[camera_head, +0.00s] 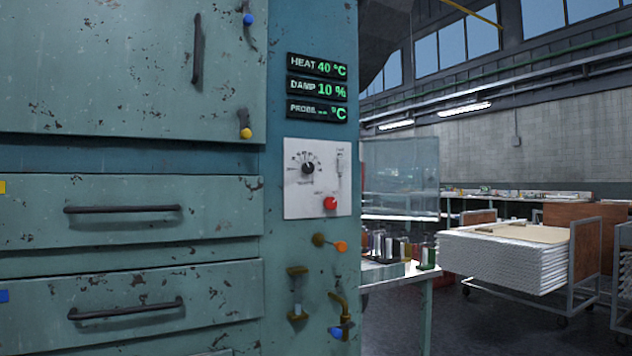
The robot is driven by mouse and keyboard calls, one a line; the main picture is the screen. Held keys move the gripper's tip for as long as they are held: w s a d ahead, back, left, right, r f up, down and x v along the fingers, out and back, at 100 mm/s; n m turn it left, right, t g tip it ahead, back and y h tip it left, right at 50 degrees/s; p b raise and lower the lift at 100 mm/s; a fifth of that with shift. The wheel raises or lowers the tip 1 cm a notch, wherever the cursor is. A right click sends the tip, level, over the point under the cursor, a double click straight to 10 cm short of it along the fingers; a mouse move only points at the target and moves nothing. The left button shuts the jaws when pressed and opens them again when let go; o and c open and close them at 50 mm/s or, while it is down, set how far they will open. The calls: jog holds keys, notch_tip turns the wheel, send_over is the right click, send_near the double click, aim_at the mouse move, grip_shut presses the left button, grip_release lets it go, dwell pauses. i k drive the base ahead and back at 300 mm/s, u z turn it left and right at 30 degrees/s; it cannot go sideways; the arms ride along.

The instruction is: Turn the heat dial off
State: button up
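The heat dial (308,168) is a small black round knob on a white control plate (292,204) on the blue-green cabinet's front. Scale marks fan out around its upper side; its exact setting is too small to read. A red button (330,203) sits below and to the right of the dial on the same plate. The display (317,66) above reads HEAT 40 °C. Below it are a DAMP line at 10 % and a PROBE line with no clear number. My gripper is not in view.
Drawers with dark handles (122,209) and a door with a vertical handle (197,48) fill the left. Brass valves and fittings (298,292) stick out below the plate. A table with bottles (398,268) and a loaded cart (505,258) stand at right.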

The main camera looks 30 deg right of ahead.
aim_at(307, 167)
jog(key=k, duration=0.6)
jog(key=z, duration=0.55)
jog(key=i, duration=1.1)
jog(key=z, duration=0.25)
